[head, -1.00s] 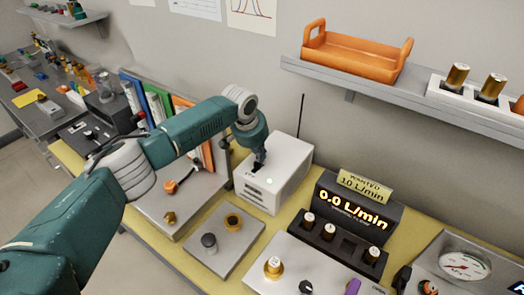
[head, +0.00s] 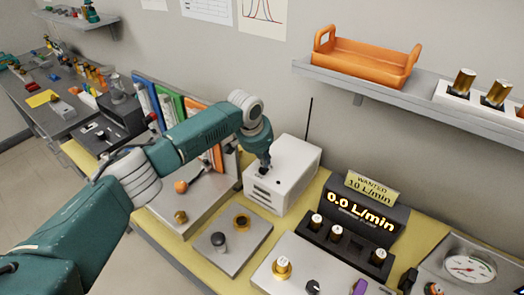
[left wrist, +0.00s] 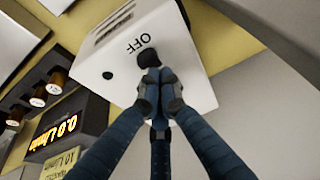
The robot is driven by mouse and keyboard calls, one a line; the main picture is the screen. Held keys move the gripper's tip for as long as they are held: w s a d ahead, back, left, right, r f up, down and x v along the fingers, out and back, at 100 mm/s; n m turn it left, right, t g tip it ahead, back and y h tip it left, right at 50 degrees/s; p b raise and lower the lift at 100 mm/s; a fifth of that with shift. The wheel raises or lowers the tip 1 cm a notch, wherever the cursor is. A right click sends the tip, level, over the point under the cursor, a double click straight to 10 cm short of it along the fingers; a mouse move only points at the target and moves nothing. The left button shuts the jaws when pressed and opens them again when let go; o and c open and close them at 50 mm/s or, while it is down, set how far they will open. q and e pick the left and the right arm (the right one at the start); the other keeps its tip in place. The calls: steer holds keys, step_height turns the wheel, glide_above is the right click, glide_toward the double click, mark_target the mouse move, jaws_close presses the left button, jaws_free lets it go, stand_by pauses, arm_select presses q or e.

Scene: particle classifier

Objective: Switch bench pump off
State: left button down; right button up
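The bench pump is a white box (head: 292,165) with a thin black antenna behind it. It also fills the middle of the left wrist view (left wrist: 185,60), where its face has the word OFF, a black switch (left wrist: 148,57) and a small dark lamp (left wrist: 107,75). The lamp looks unlit. My left gripper (left wrist: 158,85) has its fingers drawn together, with the tips at the switch and apparently touching it. In the head view my left gripper (head: 264,170) is at the pump's top edge. My right gripper is not in view.
Right of the pump, a flow display (head: 358,200) reads 0.0 L/min under a WANTED 10 L/min sign (head: 371,185). A grey plate with knobs (head: 232,248) lies in front. An orange tray (head: 362,65) stands on the shelf above.

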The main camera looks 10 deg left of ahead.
arm_select(q)
steer(key=v, duration=1.1)
steer(key=shift+s+r, duration=0.2)
steer(key=shift+r, duration=0.15)
steer(key=shift+a, duration=0.1)
